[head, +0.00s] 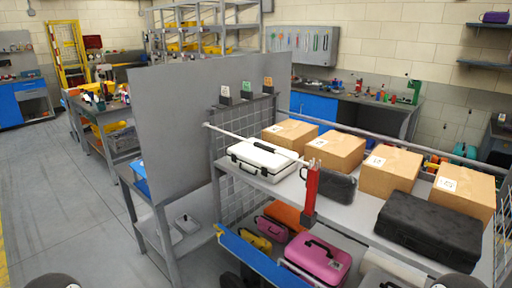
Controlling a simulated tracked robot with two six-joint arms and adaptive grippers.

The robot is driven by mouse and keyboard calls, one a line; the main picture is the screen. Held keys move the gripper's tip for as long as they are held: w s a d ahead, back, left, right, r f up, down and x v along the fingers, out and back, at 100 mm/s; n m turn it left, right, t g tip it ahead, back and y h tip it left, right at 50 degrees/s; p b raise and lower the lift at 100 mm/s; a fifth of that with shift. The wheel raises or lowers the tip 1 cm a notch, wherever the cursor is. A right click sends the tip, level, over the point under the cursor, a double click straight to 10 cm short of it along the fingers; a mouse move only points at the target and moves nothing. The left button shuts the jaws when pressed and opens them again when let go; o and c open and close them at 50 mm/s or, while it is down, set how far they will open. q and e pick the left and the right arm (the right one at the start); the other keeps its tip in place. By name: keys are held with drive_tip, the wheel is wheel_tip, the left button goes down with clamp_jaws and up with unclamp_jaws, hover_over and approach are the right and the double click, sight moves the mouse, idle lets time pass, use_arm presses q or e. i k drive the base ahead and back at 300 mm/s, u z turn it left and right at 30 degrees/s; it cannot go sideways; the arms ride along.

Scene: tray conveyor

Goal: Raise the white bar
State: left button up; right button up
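The white bar (232,134) runs from a grey post at the left end of the shelf, down and right in the picture, to near the top of a red post (312,190). It passes in front of the boxes and above the white case (262,160). A short black part (266,147) sits along the bar. Whether the bar's right end touches the red post, I cannot tell. Neither of my grippers shows in the head view; only rounded dark parts of my arms show at the bottom edge.
Several cardboard boxes (335,150) and a black case (428,230) stand on the grey shelf (345,213). Below are a pink case (318,262) and a blue rail (256,259). A tall grey panel (185,135) stands left. The floor (60,200) at left is clear.

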sight(257, 144)
drive_tip(key=u, duration=0.15)
drive_tip(key=i, duration=0.95)
drive_tip(key=u, duration=0.35)
